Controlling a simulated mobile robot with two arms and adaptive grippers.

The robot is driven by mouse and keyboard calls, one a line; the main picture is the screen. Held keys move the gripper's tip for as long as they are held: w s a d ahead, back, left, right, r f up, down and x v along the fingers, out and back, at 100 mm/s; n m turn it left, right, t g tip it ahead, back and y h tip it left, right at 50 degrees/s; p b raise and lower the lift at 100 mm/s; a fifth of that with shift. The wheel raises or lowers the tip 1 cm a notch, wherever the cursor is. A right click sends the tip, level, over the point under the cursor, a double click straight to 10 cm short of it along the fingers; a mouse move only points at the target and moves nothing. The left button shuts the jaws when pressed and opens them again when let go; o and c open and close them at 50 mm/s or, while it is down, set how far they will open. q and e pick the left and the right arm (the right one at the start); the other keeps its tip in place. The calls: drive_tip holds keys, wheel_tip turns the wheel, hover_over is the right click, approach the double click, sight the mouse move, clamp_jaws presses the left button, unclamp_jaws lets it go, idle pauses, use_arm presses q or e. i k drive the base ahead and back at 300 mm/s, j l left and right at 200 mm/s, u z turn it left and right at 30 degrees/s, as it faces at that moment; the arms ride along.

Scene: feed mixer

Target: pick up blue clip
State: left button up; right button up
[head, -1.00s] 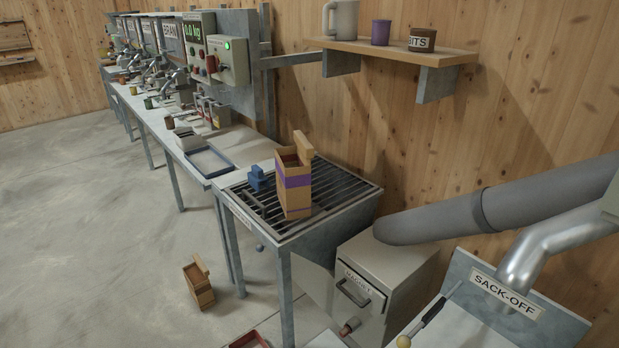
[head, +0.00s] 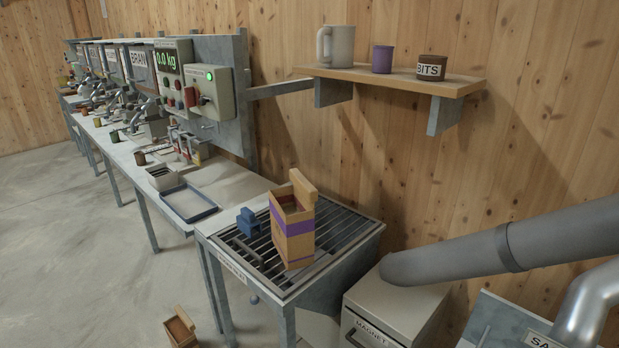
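The blue clip (head: 248,222) sits on the metal grate (head: 335,237) at the end of the long bench. It stands just left of an open cardboard feed box with a purple band (head: 293,228). A small gap seems to separate the two, but I cannot tell for certain. Neither of my grippers shows in the head view.
A blue-rimmed tray (head: 190,203) lies on the bench left of the grate. A grey pipe (head: 470,250) and the magnet cabinet (head: 395,307) stand at right. A shelf (head: 390,75) holds a jug and cups. Another box (head: 180,329) is on the floor, which is otherwise clear at left.

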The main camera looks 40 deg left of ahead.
sight(246, 219)
drive_tip(key=j, duration=1.55)
drive_tip(key=i+j, duration=0.1)
drive_tip(key=j, duration=1.45)
